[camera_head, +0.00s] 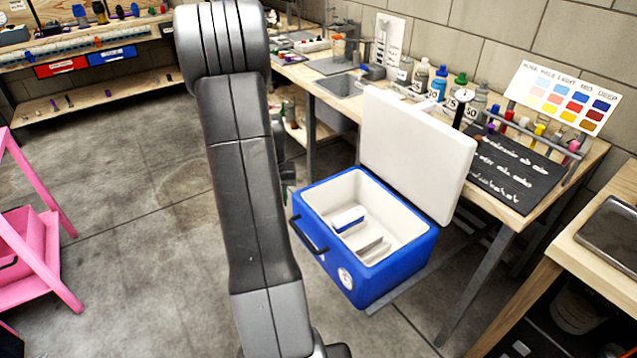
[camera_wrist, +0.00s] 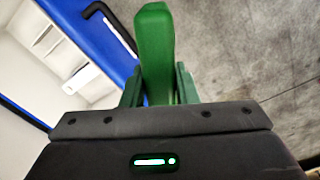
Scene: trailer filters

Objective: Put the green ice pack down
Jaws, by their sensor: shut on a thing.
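The green ice pack (camera_wrist: 154,45) stands upright in the wrist view, between the two fingers of my gripper (camera_wrist: 158,88). My gripper is shut on it. In the wrist view the pack is beside the blue wall and black handle of the open cooler, over the grey floor side. In the head view my arm hides nearly all of my gripper and the pack, to the left of the cooler.
The blue cooler (camera_head: 394,278) has its white lid (camera_head: 415,150) raised and white blocks (camera_head: 348,219) inside. A workbench (camera_head: 515,205) with bottles stands behind it. A pink stand (camera_head: 35,225) is at left.

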